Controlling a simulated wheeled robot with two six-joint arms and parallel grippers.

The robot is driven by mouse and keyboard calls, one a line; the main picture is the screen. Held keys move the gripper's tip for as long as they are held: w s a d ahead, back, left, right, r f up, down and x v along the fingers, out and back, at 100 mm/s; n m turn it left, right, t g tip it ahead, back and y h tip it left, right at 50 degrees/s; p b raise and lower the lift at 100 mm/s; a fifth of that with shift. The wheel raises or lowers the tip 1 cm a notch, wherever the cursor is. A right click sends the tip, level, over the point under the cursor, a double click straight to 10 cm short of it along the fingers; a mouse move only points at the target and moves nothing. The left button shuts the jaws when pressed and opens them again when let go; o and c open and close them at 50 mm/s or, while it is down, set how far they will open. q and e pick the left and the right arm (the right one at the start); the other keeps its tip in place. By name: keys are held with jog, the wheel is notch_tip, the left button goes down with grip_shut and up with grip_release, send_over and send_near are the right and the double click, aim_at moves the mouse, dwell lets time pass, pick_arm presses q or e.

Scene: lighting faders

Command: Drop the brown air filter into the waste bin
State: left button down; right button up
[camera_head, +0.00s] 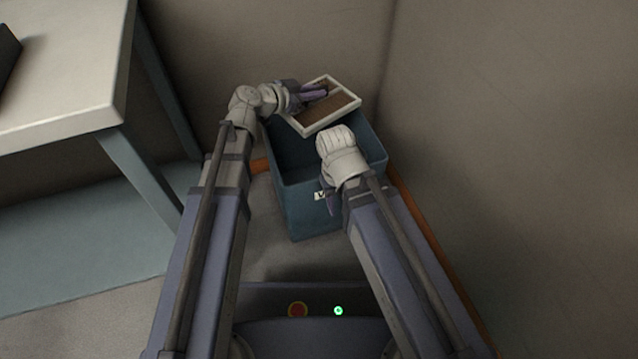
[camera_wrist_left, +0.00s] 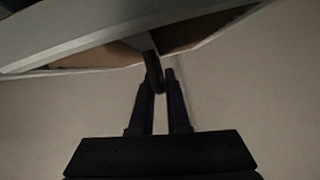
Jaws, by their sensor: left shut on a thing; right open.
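The brown air filter (camera_head: 338,107) has a pale frame and a brown inside. It is tilted over the far part of the waste bin (camera_head: 306,207), a blue-grey open box on the floor. My left gripper (camera_head: 322,92) is shut on the air filter. In the left wrist view the air filter (camera_wrist_left: 110,62) crosses the top, with the left gripper's fingers (camera_wrist_left: 161,80) at its edge. My right gripper (camera_head: 330,200) is open near the front of the bin. The right wrist hides part of the bin's opening.
A pale table (camera_head: 70,65) with grey-blue legs stands at the left. Walls close in behind and to the right of the bin. An orange-brown strip (camera_head: 420,220) runs along the wall's foot.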

aim_at(315, 108)
pick_arm(q)
notch_tip(315, 108, down, 6)
jog(key=b, duration=0.6)
jog(key=shift+r, duration=0.1)
jog(key=c, duration=0.8)
grip_release()
jog(key=p+v, duration=0.2)
jog(key=v, duration=0.4)
jog(key=shift+s+r+p, duration=0.1)
jog(key=shift+p, duration=0.25)
jog(key=shift+v, duration=0.85)
